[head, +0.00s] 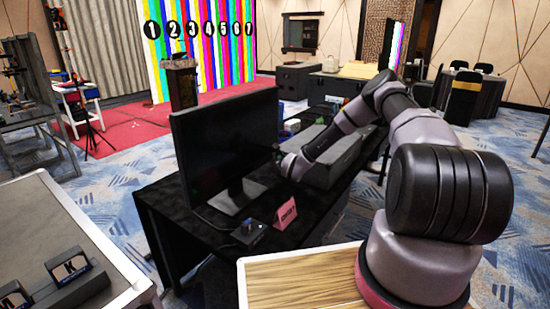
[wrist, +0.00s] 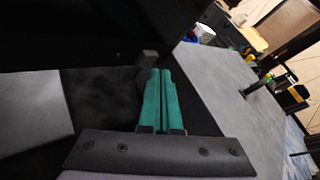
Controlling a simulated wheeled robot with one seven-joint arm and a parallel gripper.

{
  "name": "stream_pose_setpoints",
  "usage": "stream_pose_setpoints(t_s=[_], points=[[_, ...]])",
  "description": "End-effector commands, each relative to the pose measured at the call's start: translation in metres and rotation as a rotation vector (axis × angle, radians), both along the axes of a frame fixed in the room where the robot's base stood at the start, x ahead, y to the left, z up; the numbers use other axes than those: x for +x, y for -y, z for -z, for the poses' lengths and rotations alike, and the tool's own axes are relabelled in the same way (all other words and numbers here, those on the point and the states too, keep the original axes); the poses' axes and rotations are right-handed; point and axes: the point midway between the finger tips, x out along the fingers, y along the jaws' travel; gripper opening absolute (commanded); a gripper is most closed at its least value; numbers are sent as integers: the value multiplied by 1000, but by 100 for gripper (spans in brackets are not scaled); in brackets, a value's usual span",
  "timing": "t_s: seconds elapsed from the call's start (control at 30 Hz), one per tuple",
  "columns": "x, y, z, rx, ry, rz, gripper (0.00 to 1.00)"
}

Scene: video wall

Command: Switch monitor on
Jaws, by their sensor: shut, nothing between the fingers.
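The monitor (head: 225,140) stands on the black desk in the head view. Its screen is dark, and its stand (head: 238,195) rests on the desk top. My arm reaches over the desk to the monitor's right side, and my gripper is hidden behind the screen edge there. In the wrist view my gripper (wrist: 160,75) has its two teal fingers together with nothing between them. A small dark grey block (wrist: 149,58) shows just beyond the fingertips; I cannot tell whether they touch. The dark area at the upper left may be the monitor's back.
A pink sign (head: 285,213) and a small dark device (head: 248,232) sit on the desk (head: 170,215) in front of the stand. A long grey case (head: 335,158) lies to the right of the monitor. A light-edged table (head: 75,215) stands at left.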

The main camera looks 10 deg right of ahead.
Motion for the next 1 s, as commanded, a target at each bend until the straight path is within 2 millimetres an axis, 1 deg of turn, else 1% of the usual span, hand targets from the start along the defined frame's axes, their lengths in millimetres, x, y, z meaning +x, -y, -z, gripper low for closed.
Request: stream_pose_setpoints(t_s=[0.33, 0.67, 1.0], points=[[0, 0, 0, 0, 0, 0, 0], [6, -7, 0, 0, 0, 0, 0], [7, -7, 0, 0, 0, 0, 0]])
